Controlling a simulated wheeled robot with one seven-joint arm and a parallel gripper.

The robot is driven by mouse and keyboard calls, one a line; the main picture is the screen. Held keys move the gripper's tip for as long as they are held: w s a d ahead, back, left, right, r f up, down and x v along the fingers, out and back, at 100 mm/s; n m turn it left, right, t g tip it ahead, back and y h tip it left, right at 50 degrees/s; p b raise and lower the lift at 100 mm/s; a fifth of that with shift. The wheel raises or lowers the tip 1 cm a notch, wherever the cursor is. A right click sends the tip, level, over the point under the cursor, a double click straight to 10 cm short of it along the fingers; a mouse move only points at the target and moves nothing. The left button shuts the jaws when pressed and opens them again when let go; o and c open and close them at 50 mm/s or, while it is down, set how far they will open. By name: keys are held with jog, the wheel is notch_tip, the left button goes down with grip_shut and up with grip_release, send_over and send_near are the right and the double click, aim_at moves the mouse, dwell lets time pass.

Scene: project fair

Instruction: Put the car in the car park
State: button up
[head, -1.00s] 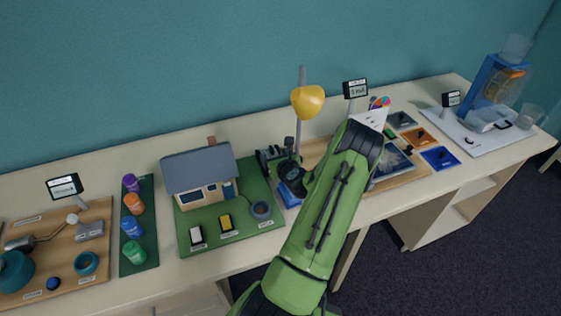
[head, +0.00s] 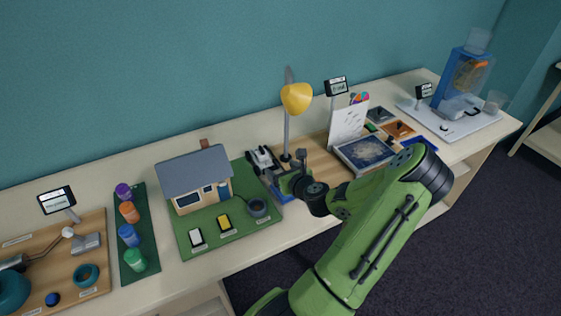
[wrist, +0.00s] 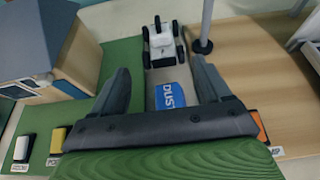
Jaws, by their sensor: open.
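A small white car (wrist: 161,42) with black wheels stands at the far end of a grey strip in the wrist view, ahead of my fingertips and apart from them. In the head view the car (head: 262,159) is between the model house and the yellow lamp. My gripper (wrist: 160,72) is open and empty, its two fingers spread either side of the strip. In the head view my gripper (head: 287,184) is just nearer than the car, partly hidden by my wrist. A blue patch (wrist: 170,96) with partly hidden lettering lies between my fingers. I cannot tell which area is the car park.
The model house (head: 196,180) on its green board is close on the left. The yellow lamp (head: 296,97) has its post (wrist: 206,25) just right of the car. A dark framed panel (head: 365,151) and upright white card (head: 348,124) stand farther right.

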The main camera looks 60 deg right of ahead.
aim_at(264, 156)
jog(key=b+x, duration=0.1)
jog(key=x, duration=1.5)
jog(key=shift+a+f, duration=0.1)
jog(key=shift+f, duration=0.1)
jog(key=shift+r, duration=0.1)
jog(key=c, duration=1.2)
notch_tip(264, 156, up, 10)
jog(key=shift+r+p, duration=0.1)
jog(key=shift+p, duration=1)
